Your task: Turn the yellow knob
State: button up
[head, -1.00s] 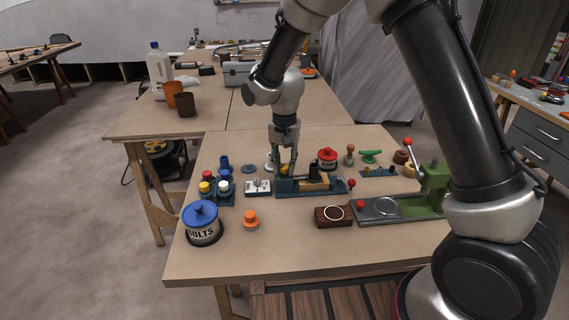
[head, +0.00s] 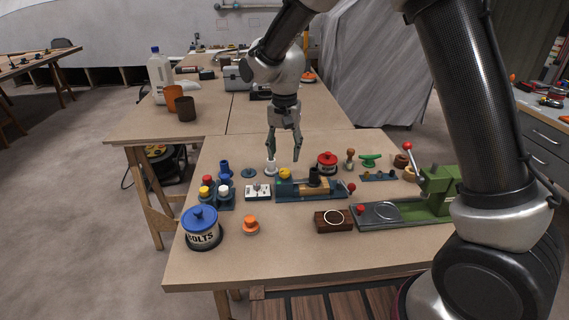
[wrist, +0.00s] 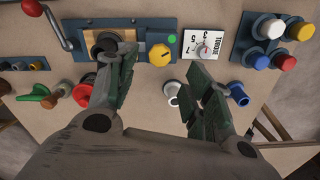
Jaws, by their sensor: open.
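The yellow knob (head: 285,173) sits at the left end of a blue base plate (head: 310,196) on the bench.
A white torque dial (wrist: 205,46) stands beside the plate.

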aim_at(285, 171)
notch_tip(285, 171, up, 6)
jog(key=shift+f, duration=0.2)
jog(key=s+d+r+n+t, duration=0.1)
jog(key=s+d+r, duration=0.3)
jog(key=s+d, duration=0.5)
jog(key=s+d+r+n+t, duration=0.1)
jog(key=s+d+r, duration=0.3)
jog(key=s+d, duration=0.5)
jog(key=s+d+r+n+t, duration=0.1)
jog(key=s+d+r, duration=0.3)
jog(key=s+d, duration=0.5)
jog(key=shift+s+d+t, duration=0.3)
jog(key=shift+d+t, duration=0.4)
jog(key=shift+d, duration=0.65)
jog(key=shift+r, duration=0.1)
